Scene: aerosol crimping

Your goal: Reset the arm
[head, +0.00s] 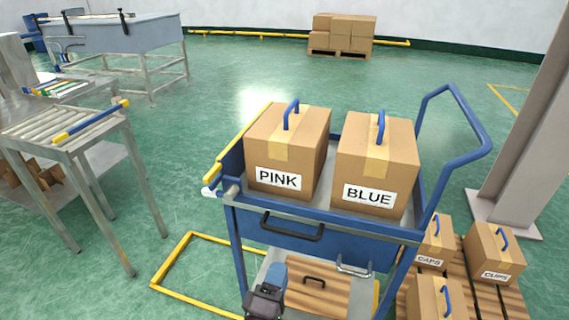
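My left gripper (268,288) shows small at the bottom edge, in front of the blue cart (300,236). It overlaps the cart's lower shelf in the picture. Its dark body and a blue-grey part show, but I cannot tell whether its fingers are open or shut. No held object can be made out. My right gripper is not in view. A carton labelled PINK (282,150) and a carton labelled BLUE (372,165) stand side by side on the cart's top, each with a blue handle on top.
Cartons labelled CAPS (434,244) and CUPS (492,254) sit on a pallet at the lower right, near a grey column (528,130). A roller table (70,125) stands at the left. Stacked cartons (341,33) sit far back. Green floor between is clear.

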